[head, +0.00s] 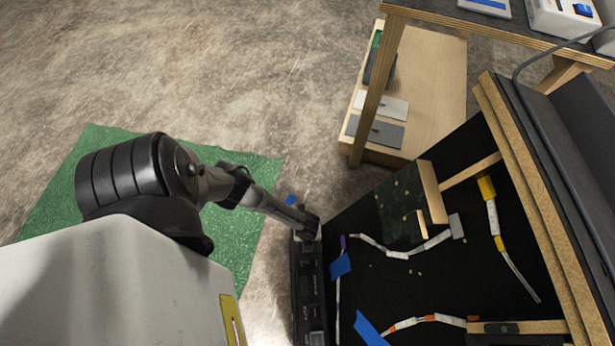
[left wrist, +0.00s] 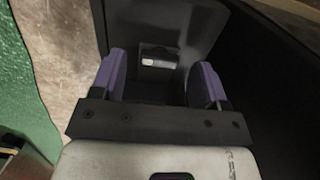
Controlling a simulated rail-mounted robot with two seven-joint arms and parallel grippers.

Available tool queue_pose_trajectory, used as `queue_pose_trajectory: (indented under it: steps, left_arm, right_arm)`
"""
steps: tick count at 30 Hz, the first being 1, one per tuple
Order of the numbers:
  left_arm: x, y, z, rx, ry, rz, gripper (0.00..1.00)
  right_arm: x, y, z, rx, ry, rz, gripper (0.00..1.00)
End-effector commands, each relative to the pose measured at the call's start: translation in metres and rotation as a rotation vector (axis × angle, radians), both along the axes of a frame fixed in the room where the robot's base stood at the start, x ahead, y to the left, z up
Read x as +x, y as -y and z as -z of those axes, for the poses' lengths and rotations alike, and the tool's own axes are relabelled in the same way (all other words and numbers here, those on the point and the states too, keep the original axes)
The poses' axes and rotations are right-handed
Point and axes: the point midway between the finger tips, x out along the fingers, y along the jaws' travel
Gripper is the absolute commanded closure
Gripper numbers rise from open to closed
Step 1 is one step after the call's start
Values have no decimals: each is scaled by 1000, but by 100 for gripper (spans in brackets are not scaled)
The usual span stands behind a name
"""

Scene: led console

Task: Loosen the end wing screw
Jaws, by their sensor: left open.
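The black console (head: 370,290) lies open at the lower right of the head view. My left arm reaches in from the left, and its gripper (head: 312,230) is at the console's upper left corner. In the left wrist view the two purple fingers of my left gripper (left wrist: 159,78) are spread apart, facing a dark panel (left wrist: 185,20). A small pale grey metallic piece (left wrist: 158,62) shows on the dark surface between the fingers, apart from both. It may be the end wing screw, but its shape is unclear. In the head view no wing screw can be made out. My right gripper is not seen.
Taped white cable strips (head: 385,250) and blue tape (head: 341,265) lie inside the console. A wooden shelf unit (head: 435,75) stands behind it. A green mat (head: 100,150) lies on the floor at left. Open floor (head: 240,70) stretches behind my arm.

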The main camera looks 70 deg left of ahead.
Motion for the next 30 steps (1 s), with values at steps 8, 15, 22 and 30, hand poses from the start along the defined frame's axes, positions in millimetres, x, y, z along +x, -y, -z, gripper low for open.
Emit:
queue_pose_trajectory:
  steps: [8, 15, 22, 30]
  left_arm:
    - [0, 0, 10, 0, 1, 0, 32]
    - [0, 0, 10, 0, 1, 0, 32]
    - [0, 0, 10, 0, 1, 0, 52]
    - [0, 0, 10, 0, 0, 0, 78]
  right_arm:
    - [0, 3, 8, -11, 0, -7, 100]
    - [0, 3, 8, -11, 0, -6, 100]
    - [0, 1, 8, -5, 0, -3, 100]
    - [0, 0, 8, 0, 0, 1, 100]
